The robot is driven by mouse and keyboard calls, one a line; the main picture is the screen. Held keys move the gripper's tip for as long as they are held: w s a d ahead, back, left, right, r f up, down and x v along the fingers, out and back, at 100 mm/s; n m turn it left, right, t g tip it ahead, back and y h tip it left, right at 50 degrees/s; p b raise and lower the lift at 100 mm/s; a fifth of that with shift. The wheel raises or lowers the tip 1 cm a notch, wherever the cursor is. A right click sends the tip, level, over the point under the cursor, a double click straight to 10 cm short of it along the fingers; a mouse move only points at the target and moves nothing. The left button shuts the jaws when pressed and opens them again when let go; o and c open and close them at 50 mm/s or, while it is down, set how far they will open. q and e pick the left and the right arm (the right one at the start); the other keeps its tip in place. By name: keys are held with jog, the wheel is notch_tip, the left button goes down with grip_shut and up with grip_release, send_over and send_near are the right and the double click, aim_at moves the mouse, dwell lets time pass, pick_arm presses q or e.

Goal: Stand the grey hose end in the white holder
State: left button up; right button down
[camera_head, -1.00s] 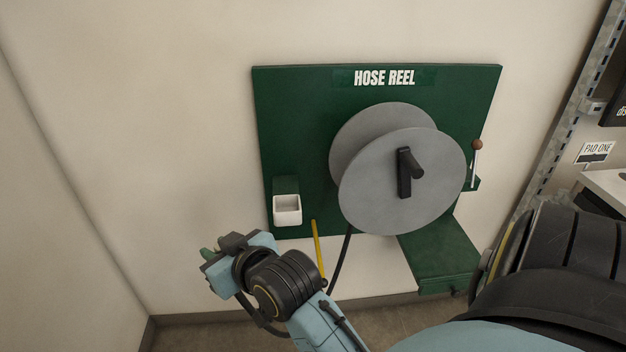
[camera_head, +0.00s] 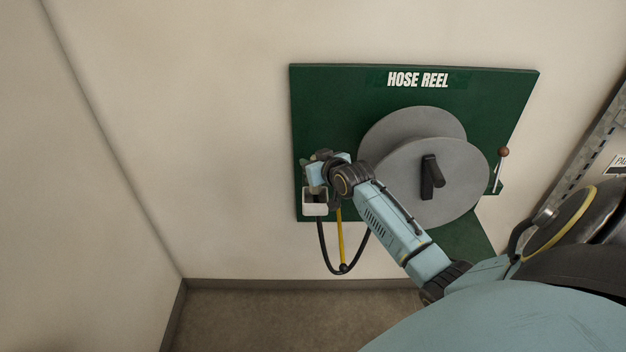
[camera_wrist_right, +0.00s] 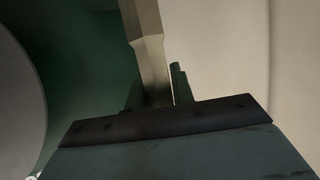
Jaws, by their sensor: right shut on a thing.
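The white holder (camera_head: 315,209) is a small open box at the lower left of the green panel. My right gripper (camera_head: 312,182) is right at the holder's top; the holder's rim is partly covered by it. In the right wrist view the gripper (camera_wrist_right: 157,92) is shut on a pale grey, stepped piece, the hose end (camera_wrist_right: 150,55). The hose end is hidden in the head view, so I cannot tell whether it is inside the holder or above it. The black hose (camera_head: 327,262) hangs in a loop below the holder. My left gripper is not in view.
The grey hose reel (camera_head: 450,190) with a black crank handle (camera_head: 431,177) stands to the right of my right forearm. The wall on the left is bare.

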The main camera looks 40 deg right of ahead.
notch_tip(320, 180, down, 5)
jog(key=shift+f, duration=0.15)
jog(key=shift+b, duration=0.3)
jog(key=shift+f, duration=0.2)
jog(key=c, duration=1.2)
grip_release()
